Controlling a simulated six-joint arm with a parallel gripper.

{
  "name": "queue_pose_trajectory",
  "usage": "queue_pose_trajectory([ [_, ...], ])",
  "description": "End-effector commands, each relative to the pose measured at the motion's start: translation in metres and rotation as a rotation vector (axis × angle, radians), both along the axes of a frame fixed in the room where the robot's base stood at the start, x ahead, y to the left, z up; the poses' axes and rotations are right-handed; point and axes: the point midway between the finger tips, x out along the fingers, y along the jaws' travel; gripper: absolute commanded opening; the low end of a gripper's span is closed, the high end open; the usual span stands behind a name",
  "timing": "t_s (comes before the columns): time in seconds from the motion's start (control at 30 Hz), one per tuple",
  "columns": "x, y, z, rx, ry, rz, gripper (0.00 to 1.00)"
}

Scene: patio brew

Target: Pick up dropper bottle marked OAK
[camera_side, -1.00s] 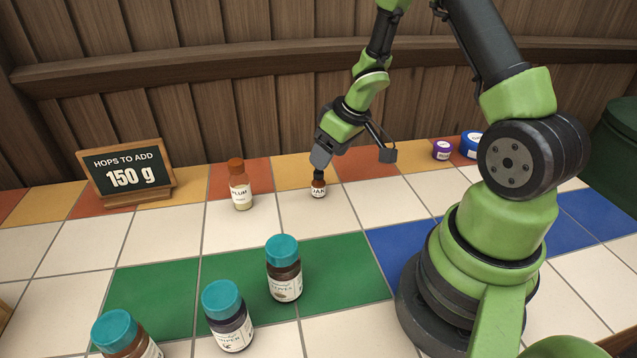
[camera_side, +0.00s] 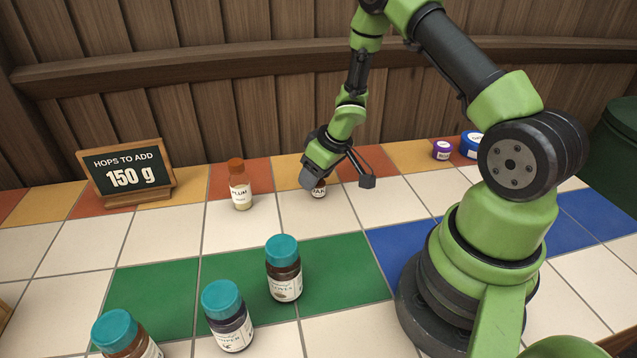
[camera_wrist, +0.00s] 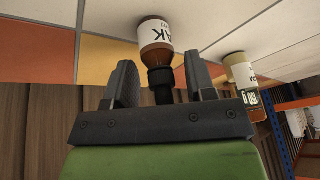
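The dropper bottle marked OAK (camera_side: 319,192) is a small brown bottle with a white label and black top. It stands upright on the white tiles in the side view, mostly hidden behind my gripper (camera_side: 312,183). In the wrist view the OAK bottle (camera_wrist: 155,45) appears upside down, its black dropper top between the two fingers of my gripper (camera_wrist: 160,85). The fingers are apart, with a visible gap on each side of the top. The lower part of the bottle runs out past the fingertips.
The PLUM bottle (camera_side: 240,187) with an orange cap stands just left of the OAK bottle. A chalkboard sign (camera_side: 126,175) is farther left. Teal-capped jars, including one on green tiles (camera_side: 284,270), stand in front. Purple (camera_side: 442,150) and blue (camera_side: 470,144) containers are at the back right.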

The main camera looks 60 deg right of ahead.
Motion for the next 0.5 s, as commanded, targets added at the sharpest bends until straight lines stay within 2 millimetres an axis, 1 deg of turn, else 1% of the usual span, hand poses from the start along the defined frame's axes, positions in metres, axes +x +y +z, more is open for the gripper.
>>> queue_pose_trajectory([
  [0.03, 0.0000, 0.0000, 0.0001, 0.000, 0.000, 0.000, 0.39],
  [0.07, -0.0001, 0.0000, 0.0002, 0.000, 0.000, 0.000, 0.32],
  [0.1, -0.0002, 0.0000, 0.0001, 0.000, 0.000, 0.000, 0.23],
  [0.17, -0.0002, 0.0000, 0.0001, 0.000, 0.000, 0.000, 0.09],
  [0.2, -0.0002, 0.0000, 0.0001, 0.000, 0.000, 0.000, 0.07],
  [0.5, 0.0000, 0.0000, 0.0014, 0.000, 0.000, 0.000, 0.07],
])
